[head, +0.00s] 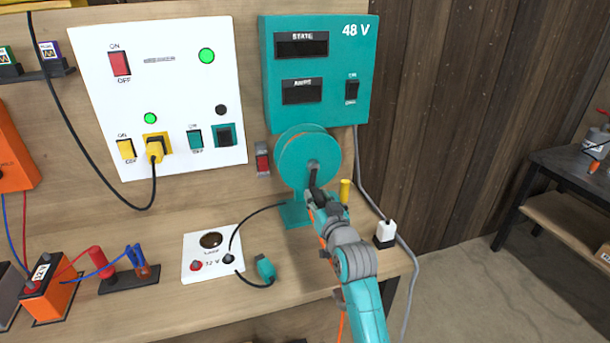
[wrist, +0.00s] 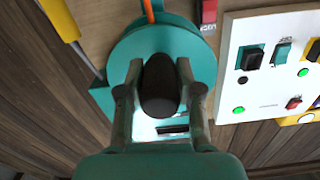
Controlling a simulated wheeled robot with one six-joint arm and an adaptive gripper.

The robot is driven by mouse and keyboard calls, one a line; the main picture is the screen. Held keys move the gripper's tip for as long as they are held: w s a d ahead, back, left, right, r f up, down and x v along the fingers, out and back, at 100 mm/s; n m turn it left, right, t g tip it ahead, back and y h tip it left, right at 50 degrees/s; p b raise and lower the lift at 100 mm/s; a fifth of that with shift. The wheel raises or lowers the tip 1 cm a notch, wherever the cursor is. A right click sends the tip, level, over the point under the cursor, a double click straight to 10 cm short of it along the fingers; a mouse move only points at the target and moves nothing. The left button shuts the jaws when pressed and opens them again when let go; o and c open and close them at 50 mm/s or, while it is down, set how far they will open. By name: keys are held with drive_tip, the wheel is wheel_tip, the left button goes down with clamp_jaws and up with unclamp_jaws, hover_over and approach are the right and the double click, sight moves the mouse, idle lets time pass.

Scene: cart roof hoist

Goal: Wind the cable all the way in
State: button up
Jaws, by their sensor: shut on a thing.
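A teal cable reel (head: 296,160) stands on a teal foot at the back of the bench, below the 48 V box. A dark crank (head: 313,175) runs down from its hub. My gripper (head: 318,197) is at the crank's lower end. In the wrist view my gripper (wrist: 160,75) is shut on a dark rounded crank knob (wrist: 160,92), one finger on each side, in front of the reel's disc (wrist: 115,55). An orange cable (wrist: 150,10) shows at the reel's edge and also hangs below the bench (head: 341,325). The cable's end is hidden.
A yellow post (head: 345,191) stands close right of my gripper, with a white plug block (head: 385,233) beyond it. The white switch panel (head: 190,90) is behind.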

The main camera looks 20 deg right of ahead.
drive_tip(key=shift+d+r, duration=0.1)
drive_tip(key=shift+d, duration=0.8)
drive_tip(key=d+r, duration=0.1)
drive_tip(key=d, duration=0.2)
drive_tip(key=shift+d+r, duration=0.1)
drive_tip(key=shift+r, duration=0.3)
drive_tip(key=r, duration=0.1)
drive_tip(key=d+r, duration=0.1)
drive_tip(key=r, duration=0.1)
drive_tip(key=shift+d+r, duration=0.1)
drive_tip(key=shift+d, duration=0.15)
